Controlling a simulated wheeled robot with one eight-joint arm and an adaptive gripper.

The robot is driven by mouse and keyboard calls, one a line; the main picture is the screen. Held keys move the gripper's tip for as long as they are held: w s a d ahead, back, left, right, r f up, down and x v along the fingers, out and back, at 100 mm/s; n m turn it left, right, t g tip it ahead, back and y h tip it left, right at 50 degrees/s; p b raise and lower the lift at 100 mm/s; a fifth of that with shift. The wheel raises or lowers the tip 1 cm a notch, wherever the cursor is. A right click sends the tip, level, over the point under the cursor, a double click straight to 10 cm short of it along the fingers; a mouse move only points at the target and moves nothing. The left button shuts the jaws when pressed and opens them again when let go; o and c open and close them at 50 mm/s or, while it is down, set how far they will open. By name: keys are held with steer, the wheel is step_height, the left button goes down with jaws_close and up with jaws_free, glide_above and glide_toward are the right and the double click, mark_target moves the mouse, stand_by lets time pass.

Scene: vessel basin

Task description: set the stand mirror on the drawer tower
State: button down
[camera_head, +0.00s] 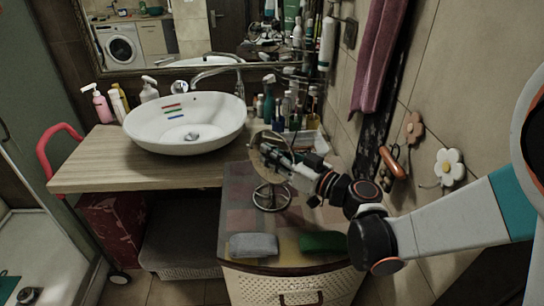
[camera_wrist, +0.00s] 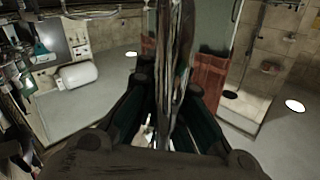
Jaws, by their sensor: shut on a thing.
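The stand mirror (camera_head: 262,150) has a round tilted disc and a wire-ring base (camera_head: 272,198). It is upright, with its base over the patterned top of the drawer tower (camera_head: 238,205); I cannot tell whether the base touches it. My gripper (camera_head: 288,163) comes from the right and is shut on the mirror's disc. In the wrist view the mirror (camera_wrist: 172,60) shows edge-on between my gripper's fingers (camera_wrist: 170,95). The fingertips are partly hidden in both views.
A grey folded cloth (camera_head: 254,245) and a green one (camera_head: 323,243) lie along the tower's front edge. Behind is a tray (camera_head: 308,140) with several bottles. The white basin (camera_head: 185,123) stands on the wooden counter (camera_head: 130,172) at left. A tiled wall is at right.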

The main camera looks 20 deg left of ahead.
steer(key=c, duration=1.7)
jaws_free()
steer(key=shift+f, duration=0.1)
steer(key=shift+r, duration=0.2)
steer(key=p+v, duration=0.1)
steer(key=v, duration=0.6)
steer(key=shift+s+d, duration=0.15)
steer(key=shift+d, duration=0.15)
